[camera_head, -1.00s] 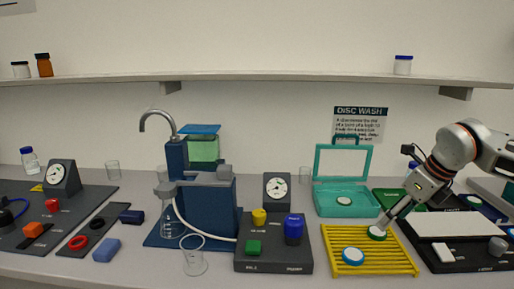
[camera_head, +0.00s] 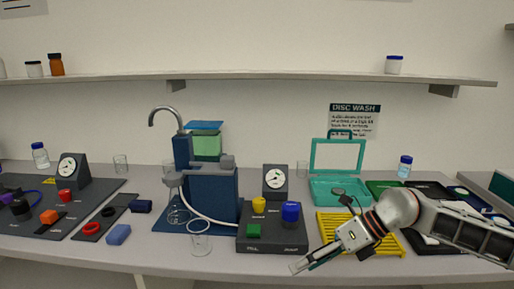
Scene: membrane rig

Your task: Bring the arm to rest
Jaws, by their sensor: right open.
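My right arm comes in from the right, and its gripper (camera_head: 304,264) is at the front edge of the bench, low and in front of the yellow slatted rack (camera_head: 328,222). The gripper points to the left and its jaws are open, with nothing seen between them. The arm and wrist cover much of the rack, so the discs on it are hidden. My left gripper is not in view.
The dark control box (camera_head: 270,238) with coloured knobs stands just left of my gripper. The blue rig (camera_head: 212,195) with a tap and the open teal case (camera_head: 338,190) stand behind.

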